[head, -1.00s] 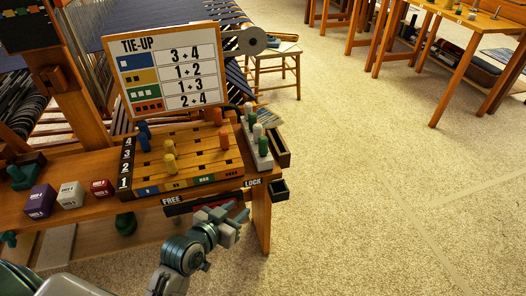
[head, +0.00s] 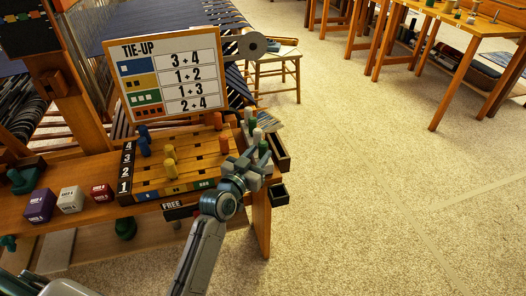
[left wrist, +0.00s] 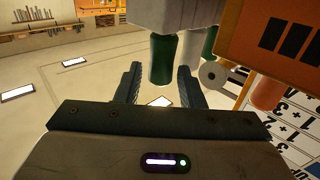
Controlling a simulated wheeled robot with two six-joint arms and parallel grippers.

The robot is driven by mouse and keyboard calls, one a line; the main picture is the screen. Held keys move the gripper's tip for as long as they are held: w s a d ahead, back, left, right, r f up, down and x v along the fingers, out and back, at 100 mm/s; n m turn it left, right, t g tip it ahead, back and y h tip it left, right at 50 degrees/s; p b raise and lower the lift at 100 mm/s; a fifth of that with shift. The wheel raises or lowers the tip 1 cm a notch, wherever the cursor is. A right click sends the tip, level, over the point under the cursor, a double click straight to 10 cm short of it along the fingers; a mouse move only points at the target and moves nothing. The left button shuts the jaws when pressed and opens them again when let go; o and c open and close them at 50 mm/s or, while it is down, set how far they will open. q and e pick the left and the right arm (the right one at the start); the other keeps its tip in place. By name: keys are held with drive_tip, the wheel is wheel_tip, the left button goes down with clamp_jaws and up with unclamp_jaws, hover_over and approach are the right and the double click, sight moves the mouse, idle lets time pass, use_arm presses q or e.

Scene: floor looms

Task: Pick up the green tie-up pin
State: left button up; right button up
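The green tie-up pin (head: 263,148) stands upright at the near end of a narrow pin rack, right of the wooden tie-up board (head: 195,168). A second green pin and white pins (head: 257,134) stand behind it. My left gripper (head: 250,160) is at the rack's near end, partly hiding it. In the left wrist view its two dark fingers (left wrist: 160,88) are spread. A green pin (left wrist: 162,60) shows between them, with no visible finger contact; a white pin and another green pin (left wrist: 209,42) are beside it. My right gripper is not in view.
Blue (head: 144,148), yellow (head: 170,168) and orange pins (head: 225,144) stand in the board. The tie-up chart (head: 168,72) rises behind it. Dark drawer-like boxes (head: 278,191) jut out at right. Purple, white and red blocks (head: 100,189) lie left. The carpet right is clear.

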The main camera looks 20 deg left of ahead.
sight(261, 150)
use_arm(q)
drive_tip(key=w, duration=0.3)
drive_tip(key=shift+w+d, duration=0.25)
drive_tip(key=shift+w, duration=0.05)
drive_tip(key=shift+r, duration=0.1)
drive_tip(key=c, duration=0.7)
